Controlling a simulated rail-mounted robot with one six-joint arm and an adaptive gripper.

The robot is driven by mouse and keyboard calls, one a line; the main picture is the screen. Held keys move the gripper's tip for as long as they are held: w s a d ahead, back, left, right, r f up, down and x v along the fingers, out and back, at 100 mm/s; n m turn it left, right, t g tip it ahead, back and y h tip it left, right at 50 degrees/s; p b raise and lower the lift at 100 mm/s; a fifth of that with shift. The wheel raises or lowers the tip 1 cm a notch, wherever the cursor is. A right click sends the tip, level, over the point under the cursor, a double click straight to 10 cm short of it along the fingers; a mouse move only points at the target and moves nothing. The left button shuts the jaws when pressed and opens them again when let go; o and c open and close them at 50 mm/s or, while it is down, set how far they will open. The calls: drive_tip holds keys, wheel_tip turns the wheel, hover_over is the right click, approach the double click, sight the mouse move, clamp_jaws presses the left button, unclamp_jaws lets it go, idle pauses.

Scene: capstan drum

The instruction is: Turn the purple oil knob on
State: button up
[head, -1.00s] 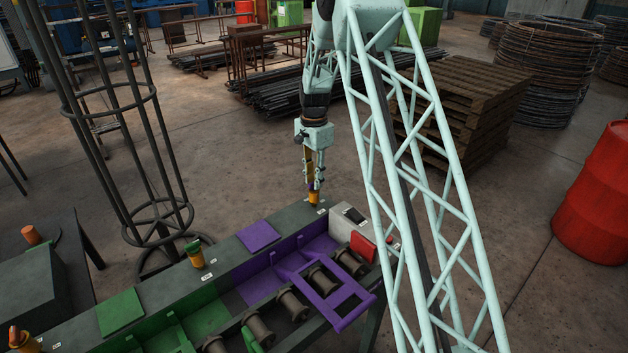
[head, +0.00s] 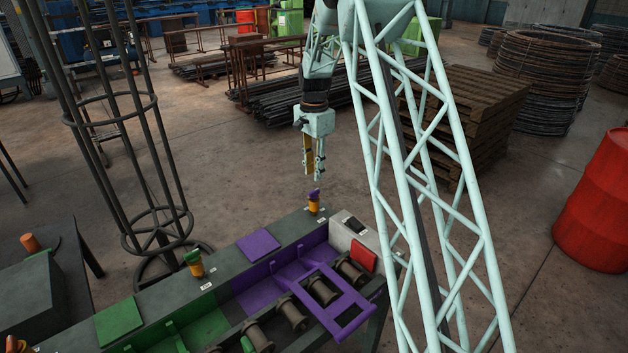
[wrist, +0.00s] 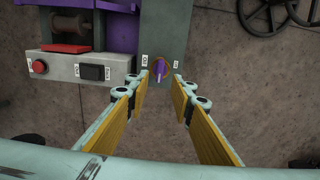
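The purple oil knob (head: 314,194) sits on a yellow-orange body at the far right end of the dark bench rail. In the wrist view the purple knob (wrist: 159,68) lies just beyond and between my fingertips, with a small white label on either side. The label text is too small to read surely, and I cannot tell which label the knob points at. My gripper (head: 314,173) points down just above the knob, apart from it. In the wrist view my gripper (wrist: 161,82) has its two yellow-padded fingers spread, with nothing between them.
A green-topped knob (head: 194,262) stands farther left on the rail. A grey box with a red button (wrist: 39,67) and a black switch (wrist: 91,72) is beside the purple knob. A purple frame (head: 340,305) and rollers lie in front. Floor behind the knob is clear.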

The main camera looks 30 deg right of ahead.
drive_tip(key=shift+r, duration=2)
drive_tip(key=s+a+r+n+t+b, duration=0.15)
drive_tip(key=s+a+r+n, duration=0.25)
drive_tip(key=s+a+r, duration=0.6)
drive_tip(key=s+a+r+n+t+b, duration=0.15)
drive_tip(key=s+a+r+n, duration=0.35)
drive_tip(key=s+r, duration=0.9)
drive_tip(key=s+a+f+n+b, duration=0.1)
drive_tip(key=s+a+n, duration=0.1)
drive_tip(key=s, duration=0.9)
drive_tip(key=s+a+f+n+b, duration=0.1)
drive_tip(key=s+a, duration=0.3)
drive_tip(key=s, duration=0.8)
drive_tip(key=s+a+f+n+t+b, duration=0.1)
drive_tip(key=s+a+n, duration=0.2)
drive_tip(key=s, duration=0.8)
drive_tip(key=shift+s+a+f+n, duration=0.2)
drive_tip(key=shift+a+f+n, duration=0.1)
drive_tip(key=shift+a, duration=0.1)
